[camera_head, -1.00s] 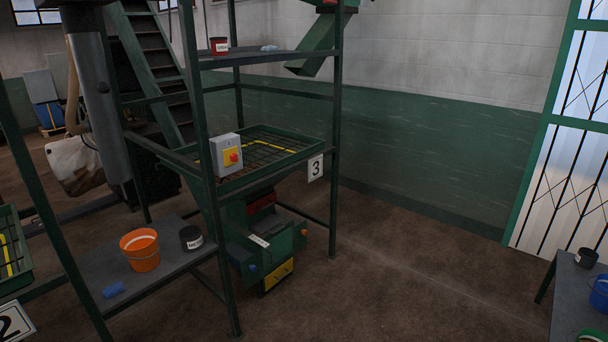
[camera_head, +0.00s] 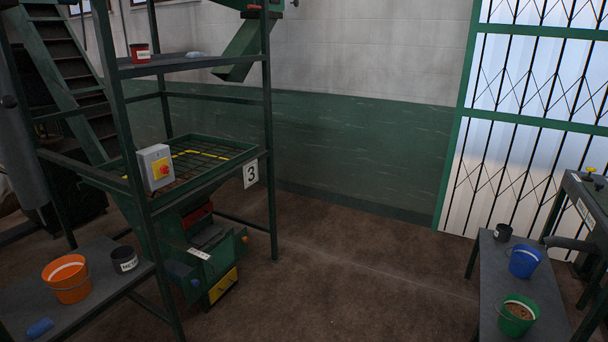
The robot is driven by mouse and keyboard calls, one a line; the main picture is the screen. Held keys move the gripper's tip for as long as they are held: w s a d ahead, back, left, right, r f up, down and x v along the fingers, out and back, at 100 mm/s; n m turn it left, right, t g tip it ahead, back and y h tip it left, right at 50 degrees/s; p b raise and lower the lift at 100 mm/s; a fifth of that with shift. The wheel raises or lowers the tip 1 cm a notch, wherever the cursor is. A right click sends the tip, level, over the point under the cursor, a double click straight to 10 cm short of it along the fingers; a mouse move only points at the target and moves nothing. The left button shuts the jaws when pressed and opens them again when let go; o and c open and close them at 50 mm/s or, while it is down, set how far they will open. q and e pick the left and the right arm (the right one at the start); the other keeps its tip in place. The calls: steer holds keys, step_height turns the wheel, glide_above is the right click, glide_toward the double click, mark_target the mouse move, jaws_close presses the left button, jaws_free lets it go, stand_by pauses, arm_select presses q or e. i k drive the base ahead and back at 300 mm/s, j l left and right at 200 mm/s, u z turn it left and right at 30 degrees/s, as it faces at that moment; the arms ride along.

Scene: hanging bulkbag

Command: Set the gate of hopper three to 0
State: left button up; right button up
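Hopper three (camera_head: 193,162) stands at the left in the head view, a green tray-like top with a grid, marked by a white sign with a 3 (camera_head: 250,174). Below it is the green lower body (camera_head: 215,236) with a small white label plate (camera_head: 199,254), a red part (camera_head: 197,216) inside and a yellow panel (camera_head: 222,286). Which part is the gate, and its setting, is too small to tell. A grey switch box (camera_head: 155,168) with a red button on yellow sits at the hopper's front corner. Neither of my grippers is in view.
A grey bench at the left (camera_head: 100,312) holds an orange bucket (camera_head: 68,279), a black tin (camera_head: 124,260) and a blue item (camera_head: 40,328). A right bench (camera_head: 490,290) holds a blue bucket (camera_head: 523,261), green bucket (camera_head: 516,315) and black tin (camera_head: 502,232). The middle floor is clear.

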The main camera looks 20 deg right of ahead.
mark_target(203, 237)
steer(key=z, duration=2.3)
steer(key=u, duration=2.35)
steer(key=i+j+z, duration=0.1)
steer(key=i+z, duration=0.2)
steer(key=i, duration=1.05)
